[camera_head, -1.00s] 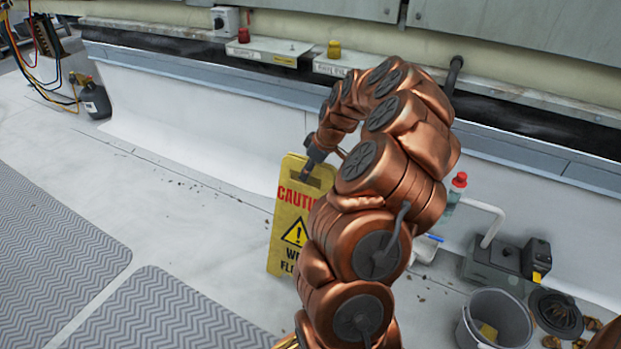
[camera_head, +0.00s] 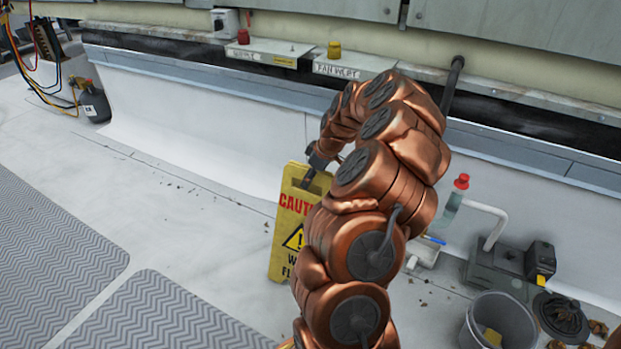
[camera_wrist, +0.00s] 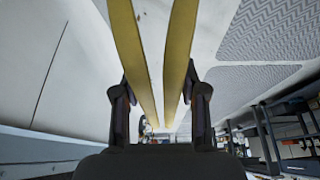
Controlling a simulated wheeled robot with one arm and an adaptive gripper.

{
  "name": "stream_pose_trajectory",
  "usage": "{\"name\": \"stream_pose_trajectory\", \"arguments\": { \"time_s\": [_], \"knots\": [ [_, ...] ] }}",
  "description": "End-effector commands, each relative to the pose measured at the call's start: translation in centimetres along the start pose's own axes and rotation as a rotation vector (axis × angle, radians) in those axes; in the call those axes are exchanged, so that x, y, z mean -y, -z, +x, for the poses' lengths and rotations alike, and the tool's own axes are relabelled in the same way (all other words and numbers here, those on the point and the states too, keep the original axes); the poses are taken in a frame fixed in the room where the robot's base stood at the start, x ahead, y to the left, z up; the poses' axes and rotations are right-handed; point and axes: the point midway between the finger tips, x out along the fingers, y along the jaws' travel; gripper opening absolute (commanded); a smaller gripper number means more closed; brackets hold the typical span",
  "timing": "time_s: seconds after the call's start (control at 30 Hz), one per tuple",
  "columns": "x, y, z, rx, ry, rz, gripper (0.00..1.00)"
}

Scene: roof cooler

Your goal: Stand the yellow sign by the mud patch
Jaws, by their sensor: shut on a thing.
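The yellow caution sign (camera_head: 291,235) is upright in the middle of the head view, its lower right part hidden behind my arm. My gripper (camera_head: 309,178) is shut on its top edge. In the wrist view, the sign's two yellow panels (camera_wrist: 180,60) run between the fingers of my gripper (camera_wrist: 160,95), with a gap between the panels. Whether the sign's foot touches the floor cannot be told. No clear mud patch shows; only small dark specks (camera_head: 172,183) lie on the pale floor left of the sign.
Grey ribbed mats (camera_head: 50,235) lie at the left. A grey bucket (camera_head: 497,322), a dark pump-like unit (camera_head: 500,268) and a red-capped bottle (camera_head: 455,200) stand right of my arm. A dark jug (camera_head: 95,103) is at the far left. The floor left of the sign is mostly clear.

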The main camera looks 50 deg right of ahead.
Motion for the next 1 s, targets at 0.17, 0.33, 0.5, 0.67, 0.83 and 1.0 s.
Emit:
{"name": "stream_pose_trajectory", "arguments": {
  "time_s": [0.17, 0.33, 0.5, 0.67, 0.83, 1.0],
  "knots": [
    [0.0, -0.1, 0.1, 0.0, -0.001, 0.0, 0.5],
    [0.0, -0.1, 0.1, 0.0, -0.001, 0.0, 0.67],
    [0.0, -0.1, 0.1, 0.0, -0.001, 0.0, 0.67],
    [0.0, 0.0, 0.0, -0.001, -0.001, 0.0, 0.67],
    [-0.1, 0.1, -0.9, -0.002, -0.003, 0.0, 0.67],
    [-0.1, 0.2, -3.2, -0.003, -0.005, 0.001, 0.67]
  ]
}}
